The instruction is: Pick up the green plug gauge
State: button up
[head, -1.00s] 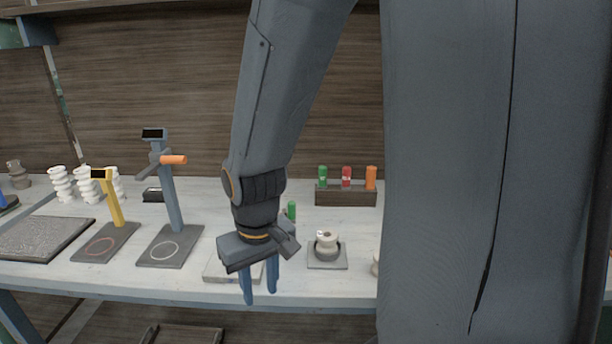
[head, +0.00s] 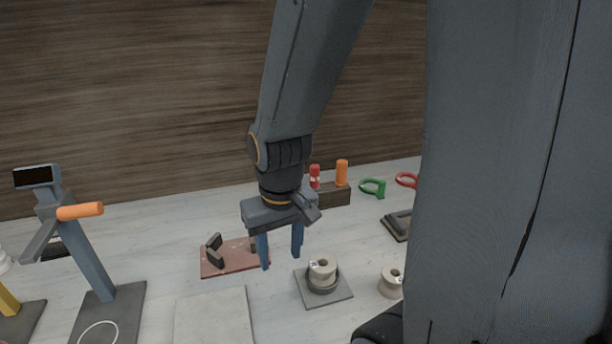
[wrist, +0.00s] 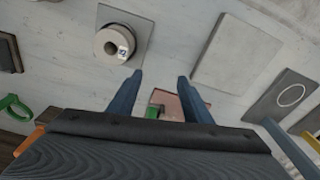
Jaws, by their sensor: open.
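My gripper (head: 281,258) is open and empty, fingers pointing down above the bench, in front of a reddish plate (head: 228,262) with dark upright blocks. In the wrist view, a green piece (wrist: 153,111) shows between the fingers (wrist: 160,84), at the reddish plate (wrist: 172,102); it looks like the green plug gauge, but the gripper body cuts off part of it. In the head view my gripper and wrist hide this green piece. A dark rack (head: 336,196) behind the gripper shows a red handle (head: 314,177) and an orange handle (head: 342,172).
A white spool in a grey ring (head: 322,276) stands on a square plate just right of the gripper. Another spool (head: 391,284) is further right. Green and red ring-shaped gauges (head: 373,187) lie behind. A grey post stand (head: 83,252) is left; a pale slab (head: 215,318) lies in front.

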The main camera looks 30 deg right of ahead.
jog(key=w+d+r+m+t+y+p, duration=0.1)
jog(key=w+d+r+m, duration=0.1)
jog(key=w+d+m, duration=0.5)
jog(key=w+d+r+m+t, duration=0.1)
jog(key=w+d+r+m, duration=0.15)
jog(key=w+m, duration=0.85)
jog(key=w+d+r+m+t+y+p, duration=0.1)
jog(key=w+d+m, duration=0.4)
jog(key=m, duration=0.8)
jog(key=shift+p+x, duration=0.7)
jog(key=shift+x, duration=2.65)
jog(key=shift+s+d+f, duration=0.1)
jog(key=shift+s+d, duration=0.05)
jog(key=shift+s, duration=0.05)
grip_shut()
